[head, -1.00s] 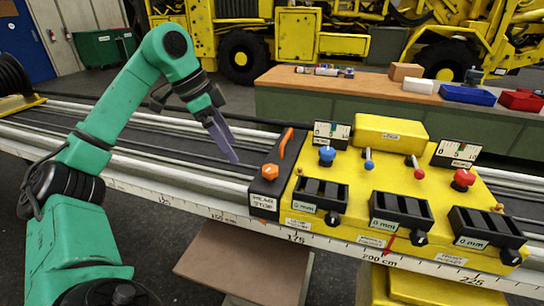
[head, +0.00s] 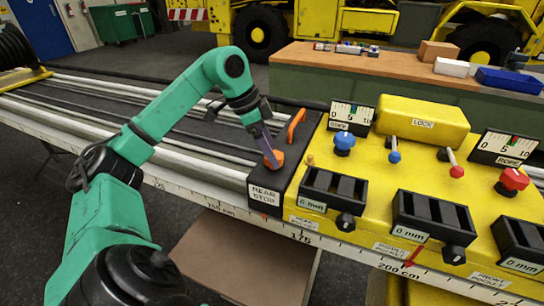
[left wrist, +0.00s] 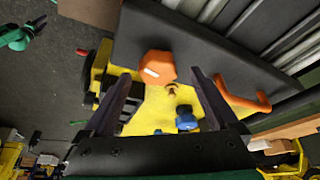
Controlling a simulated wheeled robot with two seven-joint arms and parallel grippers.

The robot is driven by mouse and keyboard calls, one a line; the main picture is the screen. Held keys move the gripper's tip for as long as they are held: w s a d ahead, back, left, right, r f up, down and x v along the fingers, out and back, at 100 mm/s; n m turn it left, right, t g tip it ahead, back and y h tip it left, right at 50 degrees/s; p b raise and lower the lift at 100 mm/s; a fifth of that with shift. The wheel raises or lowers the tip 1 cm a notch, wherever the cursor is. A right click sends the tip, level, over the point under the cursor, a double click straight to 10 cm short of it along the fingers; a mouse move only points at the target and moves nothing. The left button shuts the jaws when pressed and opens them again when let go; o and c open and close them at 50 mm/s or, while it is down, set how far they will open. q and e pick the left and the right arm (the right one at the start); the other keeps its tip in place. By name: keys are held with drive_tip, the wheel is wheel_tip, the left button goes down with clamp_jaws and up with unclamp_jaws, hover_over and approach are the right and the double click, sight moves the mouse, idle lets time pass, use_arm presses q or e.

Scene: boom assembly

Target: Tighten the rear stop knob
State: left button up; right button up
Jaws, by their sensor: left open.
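The rear stop is a black block labelled REAR STOP (head: 265,193) on the rail, left of the yellow control carriage. Its orange rear stop knob (head: 274,158) sits on top, and an orange lever (head: 297,125) stands behind it. My left gripper (head: 270,155) is over the knob in the head view. In the left wrist view the knob (left wrist: 158,66) shows between and just beyond the fingertips of my left gripper (left wrist: 160,78), which are spread apart. Whether the fingers touch the knob I cannot tell.
The yellow carriage (head: 375,185) carries a blue knob (head: 344,142), a red knob (head: 512,181), small levers and black blocks marked 0 mm. Long rails (head: 60,105) run left. A bench (head: 390,65) with boxes stands behind.

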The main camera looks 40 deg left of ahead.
use_arm(q)
drive_tip(key=shift+d+f, duration=0.2)
drive_tip(key=shift+f, duration=0.25)
